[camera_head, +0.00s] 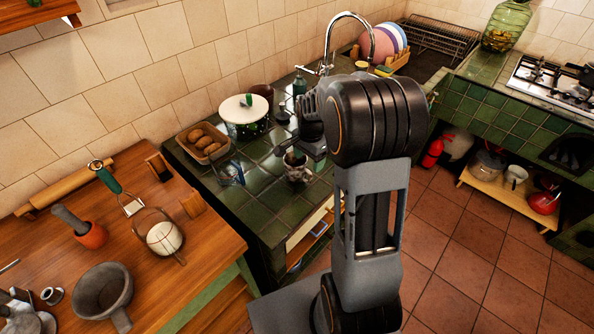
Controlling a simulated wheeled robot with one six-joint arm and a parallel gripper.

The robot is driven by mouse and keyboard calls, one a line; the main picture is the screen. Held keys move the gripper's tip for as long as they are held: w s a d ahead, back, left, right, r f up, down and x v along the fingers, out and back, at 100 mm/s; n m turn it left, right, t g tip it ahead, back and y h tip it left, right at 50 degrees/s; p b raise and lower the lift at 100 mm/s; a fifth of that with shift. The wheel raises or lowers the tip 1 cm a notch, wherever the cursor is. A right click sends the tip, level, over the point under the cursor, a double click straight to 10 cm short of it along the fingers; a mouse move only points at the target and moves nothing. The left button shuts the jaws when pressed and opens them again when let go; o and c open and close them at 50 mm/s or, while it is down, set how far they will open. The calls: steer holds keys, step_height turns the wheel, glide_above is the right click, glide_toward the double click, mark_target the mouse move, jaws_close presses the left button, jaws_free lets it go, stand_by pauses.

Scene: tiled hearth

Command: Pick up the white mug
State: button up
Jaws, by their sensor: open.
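A whitish mug with dark markings (298,175) stands on the green tiled counter (262,212), near its front edge. My gripper (296,158) is open, with its fingers at the mug's top. The fingers and my arm partly hide the mug and the counter behind it. I cannot tell whether the fingers touch the mug or reach inside its rim.
A clear glass (230,172) stands left of the mug. Behind are a basket of brown loaves or potatoes (203,142) and a white-lidded pot (243,108). A wooden worktop with a mortar (102,291) lies at left. The counter's front left is clear.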

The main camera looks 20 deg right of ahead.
mark_target(307, 170)
steer(key=shift+a+f+p, duration=0.15)
steer(key=shift+f+p, duration=0.3)
steer(key=shift+f, duration=2.9)
steer(key=shift+c, duration=0.2)
steer(key=c, duration=1.1)
steer(key=shift+r, duration=0.1)
steer(key=shift+c, duration=0.2)
